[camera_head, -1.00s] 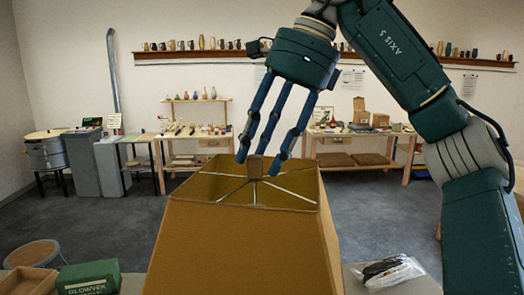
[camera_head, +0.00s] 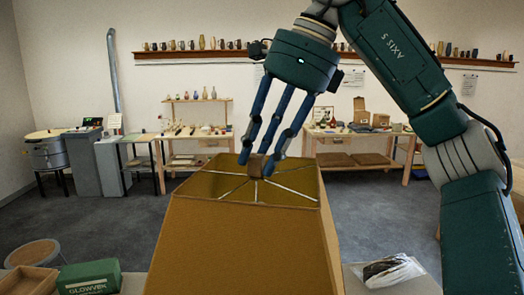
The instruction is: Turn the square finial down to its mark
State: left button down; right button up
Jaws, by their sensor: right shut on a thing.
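The brown square finial (camera_head: 254,166) stands at the centre of the lampshade's top, where the wire spokes meet. The mustard lampshade (camera_head: 235,243) is in the middle foreground, its square open top facing up. My right gripper (camera_head: 262,160) comes down from above with its blue fingers shut on the finial. The fingers partly cover the finial's sides. I cannot make out the mark. The lamp below the shade is hidden. My left gripper is not in view.
A green box (camera_head: 90,278) and a wooden tray (camera_head: 28,281) lie at the front left. A clear bag with dark items (camera_head: 388,271) lies right of the shade. Workbenches stand at the back wall, well away from the shade.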

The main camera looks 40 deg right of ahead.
jog(key=o, duration=0.8)
jog(key=shift+c, duration=0.2)
jog(key=shift+o, duration=0.9)
jog(key=shift+d, duration=0.15)
jog(key=shift+w, duration=0.1)
jog(key=v, duration=1.2)
